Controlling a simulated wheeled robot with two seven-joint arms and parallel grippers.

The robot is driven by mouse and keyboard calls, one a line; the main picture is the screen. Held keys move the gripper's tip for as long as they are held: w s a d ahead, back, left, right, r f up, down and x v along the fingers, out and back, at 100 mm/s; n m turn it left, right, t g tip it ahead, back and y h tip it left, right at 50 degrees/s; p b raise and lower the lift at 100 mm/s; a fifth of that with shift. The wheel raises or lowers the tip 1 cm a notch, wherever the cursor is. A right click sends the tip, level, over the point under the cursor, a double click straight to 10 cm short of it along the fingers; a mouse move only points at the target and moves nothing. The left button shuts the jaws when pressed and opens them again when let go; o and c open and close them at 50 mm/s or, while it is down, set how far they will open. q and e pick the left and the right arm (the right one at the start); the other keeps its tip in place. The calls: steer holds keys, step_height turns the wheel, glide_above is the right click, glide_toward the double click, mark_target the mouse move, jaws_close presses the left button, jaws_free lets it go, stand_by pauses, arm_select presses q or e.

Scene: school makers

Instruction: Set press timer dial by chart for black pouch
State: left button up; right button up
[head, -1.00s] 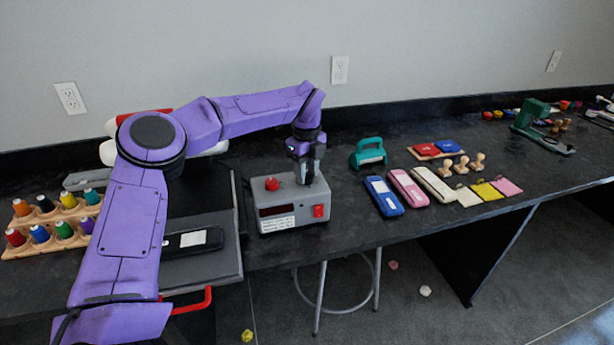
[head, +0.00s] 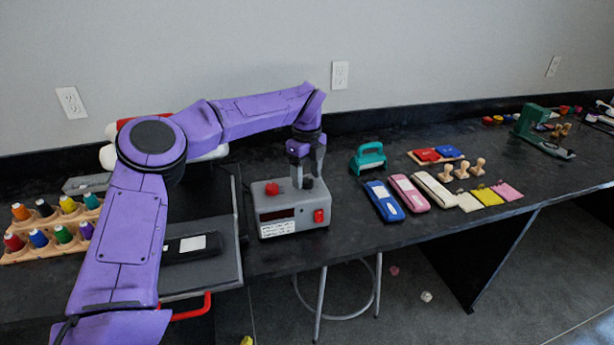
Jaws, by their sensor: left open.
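The timer box (head: 290,212) is grey, with a red knob (head: 272,188) on top at the left, a dark display, a red switch (head: 318,216) and a white printed label (head: 278,228) on its front. The label's text is too small to read. A dark dial (head: 308,183) is on the box's top at the right. My left gripper (head: 307,172) points down over this dial with its fingers spread. I cannot tell whether the fingers touch it. The black pouch (head: 180,249) with a white label lies on the press's grey plate (head: 215,277), partly hidden by my arm.
Blue (head: 384,201), pink (head: 409,193) and cream (head: 433,188) pouches lie right of the box. A teal-handled tool (head: 368,158), ink pads (head: 436,154) and wooden stamps (head: 462,171) are near them. A thread rack (head: 40,245) stands at left. A stool (head: 350,290) is below the table.

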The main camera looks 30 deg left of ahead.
mark_target(306, 180)
arm_select(q)
step_height(306, 180, up, 10)
steer(key=shift+f, duration=0.1)
stand_by(0.4)
